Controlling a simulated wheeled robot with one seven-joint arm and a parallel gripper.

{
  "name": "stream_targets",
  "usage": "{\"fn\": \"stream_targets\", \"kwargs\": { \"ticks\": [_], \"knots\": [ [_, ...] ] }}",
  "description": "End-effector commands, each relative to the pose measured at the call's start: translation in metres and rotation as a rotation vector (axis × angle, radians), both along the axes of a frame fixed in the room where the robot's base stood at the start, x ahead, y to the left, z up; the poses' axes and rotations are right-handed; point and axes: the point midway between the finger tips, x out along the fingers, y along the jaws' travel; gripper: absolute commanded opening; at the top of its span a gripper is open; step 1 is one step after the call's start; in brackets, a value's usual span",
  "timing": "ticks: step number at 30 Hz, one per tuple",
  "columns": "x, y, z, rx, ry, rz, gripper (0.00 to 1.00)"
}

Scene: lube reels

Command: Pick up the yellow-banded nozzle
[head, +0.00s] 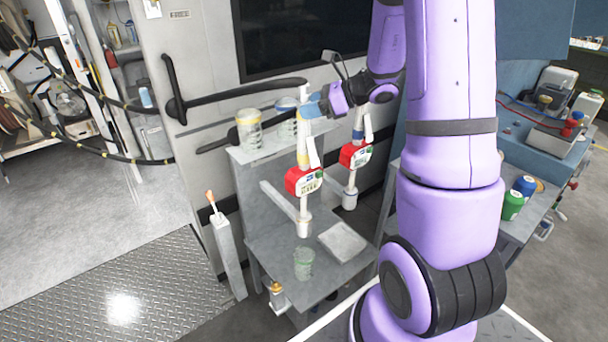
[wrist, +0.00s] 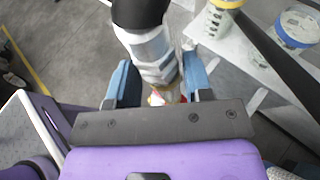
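The yellow-banded nozzle (head: 303,131) stands upright at the left in the head view, its yellow band just below my gripper (head: 313,107). It has a red and white meter (head: 304,181) lower down. In the wrist view, a grey, black-topped nozzle body (wrist: 152,48) lies between the blue fingers of my gripper (wrist: 160,82). The fingers are close to its sides; I cannot tell whether they touch it. The yellow band is not clear in that view. A second nozzle with a blue band (head: 357,130) and its own red and white meter (head: 354,156) stands to the right.
A yellow-lidded jar (head: 250,131) stands on the shelf left of the nozzle. A blue-lidded container (wrist: 297,27) is beside it. A black door handle bar (head: 245,95) runs behind. A clear cup (head: 303,264) and a pale pad (head: 343,242) are on the lower grey shelf.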

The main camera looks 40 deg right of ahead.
Motion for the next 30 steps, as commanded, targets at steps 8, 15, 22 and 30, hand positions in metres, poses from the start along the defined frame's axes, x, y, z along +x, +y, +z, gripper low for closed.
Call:
{"fn": "stream_targets", "kwargs": {
  "ticks": [8,15,22,30],
  "knots": [
    [0.000,0.000,0.000,0.000,0.000,0.000,0.00],
    [0.000,0.000,0.001,0.000,-0.001,0.000,0.00],
    [0.000,0.000,0.016,-0.002,-0.005,0.002,0.00],
    [0.000,0.000,0.063,-0.001,-0.007,0.001,0.00]
  ]
}}
